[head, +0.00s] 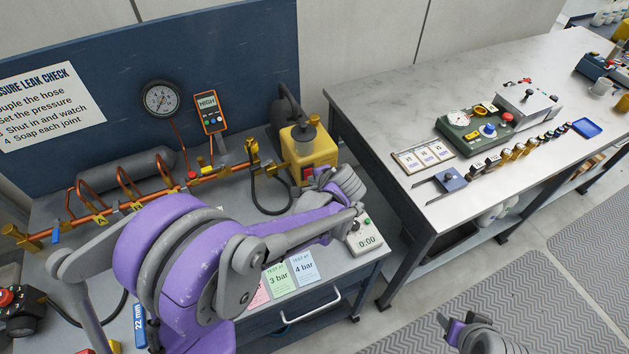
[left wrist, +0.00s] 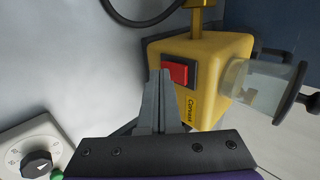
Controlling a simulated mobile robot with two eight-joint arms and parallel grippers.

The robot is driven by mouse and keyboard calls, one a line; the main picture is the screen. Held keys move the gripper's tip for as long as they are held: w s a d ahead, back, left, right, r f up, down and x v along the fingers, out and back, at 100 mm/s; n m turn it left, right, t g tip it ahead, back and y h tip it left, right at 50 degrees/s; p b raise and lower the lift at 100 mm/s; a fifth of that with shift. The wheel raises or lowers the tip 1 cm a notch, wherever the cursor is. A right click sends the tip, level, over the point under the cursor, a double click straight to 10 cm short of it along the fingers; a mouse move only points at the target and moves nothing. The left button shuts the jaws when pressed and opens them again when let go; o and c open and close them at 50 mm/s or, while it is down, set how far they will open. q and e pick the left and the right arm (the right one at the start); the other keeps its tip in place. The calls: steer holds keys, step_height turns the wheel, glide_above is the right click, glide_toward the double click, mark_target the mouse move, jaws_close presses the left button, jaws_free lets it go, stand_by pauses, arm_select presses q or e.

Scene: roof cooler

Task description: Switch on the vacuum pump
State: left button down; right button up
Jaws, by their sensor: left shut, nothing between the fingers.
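The vacuum pump, a yellow box (head: 318,150), stands at the right rear of the grey bench. It also fills the upper right of the left wrist view (left wrist: 220,55). A red rocker switch (left wrist: 178,72) in a dark frame is on its side, also small in the head view (head: 307,174). My left gripper (head: 322,176) is shut and empty, close in front of the pump. In the left wrist view its fingertips (left wrist: 159,74) point at the pump just left of and below the switch; I cannot tell if they touch. My right gripper (head: 456,326) is at the bottom right, partly cut off.
A clear jar (left wrist: 262,82) is attached to the pump. A black hose (head: 262,197) loops beside it. A white timer (head: 364,238) stands near the bench's front right corner. Copper pipework with valves (head: 130,207) runs along the bench. A separate white-topped table (head: 380,105) stands to the right.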

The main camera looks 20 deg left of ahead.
arm_select(q)
steer(key=shift+w+a+f, duration=0.1)
steer(key=shift+f, duration=0.05)
steer(key=shift+r, duration=0.9)
